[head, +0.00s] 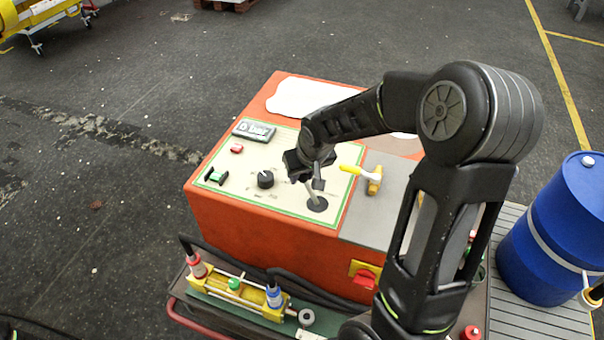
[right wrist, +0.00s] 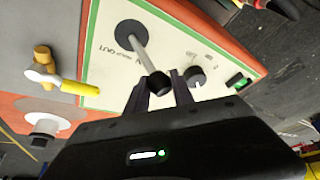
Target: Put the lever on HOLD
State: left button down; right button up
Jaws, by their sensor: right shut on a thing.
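The lever (head: 317,203) rises from a round dark base on the cream panel of the orange console. In the right wrist view the lever (right wrist: 141,50) is a grey rod with a black knob, tilted toward my gripper. My right gripper (head: 314,178) is at the lever's top, with the knob between its fingers. The right wrist view shows the two fingers (right wrist: 161,88) closed around the knob. Small lettering stands by the lever base, with "OUT" partly readable; I cannot make out a HOLD mark. My left gripper is not in view.
A black rotary knob (head: 265,179), a green switch (head: 216,176) and a display (head: 254,130) share the panel. A yellow-handled valve (head: 372,178) stands right of the lever. A yellow cylinder assembly (head: 236,291) lies in front. A blue barrel (head: 553,228) stands at right.

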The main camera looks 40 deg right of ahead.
grip_shut()
dwell(0.6)
